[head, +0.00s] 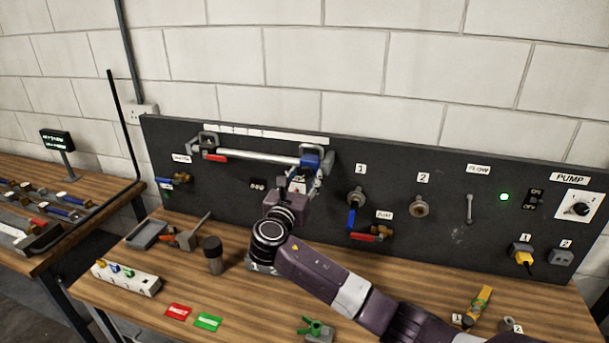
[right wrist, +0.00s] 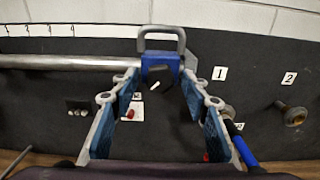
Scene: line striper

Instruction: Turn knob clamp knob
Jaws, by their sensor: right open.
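A blue clamp (head: 311,161) sits at the right end of a silver tube (head: 255,157) on the dark panel. In the right wrist view the blue clamp (right wrist: 160,66) is upper centre, below a grey handle, with a small pale piece on its front. I cannot tell for sure which part is its knob. My right gripper (head: 305,181) is open just in front of and below the clamp. In the right wrist view its two blue-padded fingers (right wrist: 160,80) flank the clamp, with nothing visibly gripped. My left gripper is not in view.
The dark panel (head: 455,245) carries a blue-handled valve (head: 352,217), a red-handled valve (head: 370,236) and a pump switch (head: 578,208).

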